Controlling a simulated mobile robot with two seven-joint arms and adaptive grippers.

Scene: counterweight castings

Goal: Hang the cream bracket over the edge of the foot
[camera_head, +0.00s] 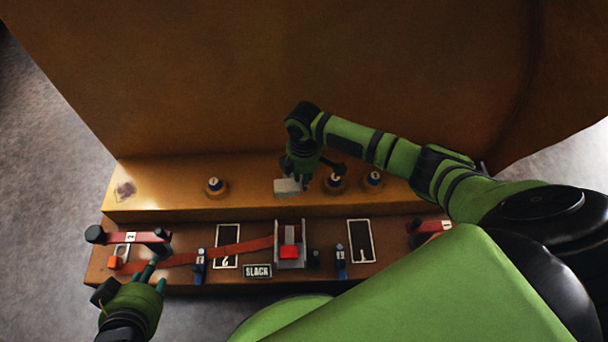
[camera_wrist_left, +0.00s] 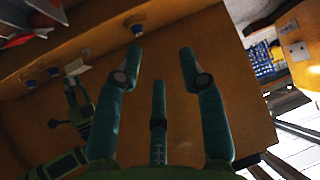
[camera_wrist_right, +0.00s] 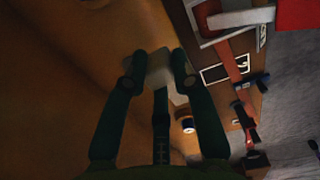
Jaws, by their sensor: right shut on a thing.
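The cream bracket (camera_head: 286,187) is at the front edge of the foot (camera_head: 150,188), the orange-brown ledge below the big casting. My right gripper (camera_head: 303,181) is shut on it from above. In the right wrist view the bracket (camera_wrist_right: 158,70) sits between the two fingertips. I cannot tell whether the bracket rests on the edge or is just above it. The bracket (camera_wrist_left: 76,67) also shows pale in the left wrist view. My left gripper (camera_head: 153,280) is open and empty near the bench's left end; its spread fingers (camera_wrist_left: 161,62) show in the left wrist view.
Round numbered fittings stand on the foot, one (camera_head: 214,186) left of the bracket and two (camera_head: 335,183) right of it. In front lies a bench with a ratchet (camera_head: 289,252), a red strap (camera_head: 200,257), a SLACK plate (camera_head: 257,271) and red-handled levers (camera_head: 135,238).

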